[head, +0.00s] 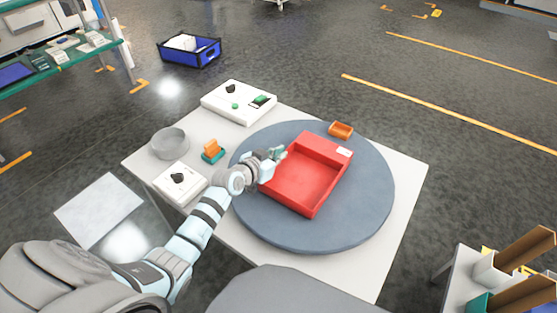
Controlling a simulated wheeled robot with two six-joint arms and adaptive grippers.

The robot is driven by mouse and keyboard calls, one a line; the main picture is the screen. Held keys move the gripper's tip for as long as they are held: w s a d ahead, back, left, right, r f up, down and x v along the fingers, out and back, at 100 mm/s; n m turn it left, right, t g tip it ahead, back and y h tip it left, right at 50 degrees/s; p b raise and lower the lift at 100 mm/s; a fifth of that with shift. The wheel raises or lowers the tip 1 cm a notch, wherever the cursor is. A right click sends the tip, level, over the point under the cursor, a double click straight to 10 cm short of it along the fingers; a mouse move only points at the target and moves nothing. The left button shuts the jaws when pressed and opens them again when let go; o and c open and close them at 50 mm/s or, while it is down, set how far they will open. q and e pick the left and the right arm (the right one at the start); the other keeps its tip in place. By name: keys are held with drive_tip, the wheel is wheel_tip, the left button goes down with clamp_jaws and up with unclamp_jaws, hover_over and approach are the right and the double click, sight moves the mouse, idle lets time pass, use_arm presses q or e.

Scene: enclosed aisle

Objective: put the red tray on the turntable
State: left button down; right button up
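The red tray (305,180) is an open, shallow box with a small white label on its far right corner. It is over the middle of the round blue-grey turntable (365,215) and looks level and flat on it. The turntable is on a white table. My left gripper (277,154) is at the upper left wall of the tray, at its rim. Its fingers are small and partly hidden, so I cannot tell whether they are closed on the wall. My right gripper is not in view.
A small orange bin (341,130) is at the turntable's far edge. A white control box (238,101), a grey round dish (170,143), an orange-and-teal item (213,151) and a white knob box (180,183) are on the table's left side. A blue crate (190,50) is on the floor.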

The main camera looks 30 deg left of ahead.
use_arm(q)
drive_tip(key=c, duration=2.3)
unclamp_jaws()
drive_tip(key=shift+f, duration=0.2)
drive_tip(key=o, duration=0.5)
drive_tip(key=shift+r, duration=0.1)
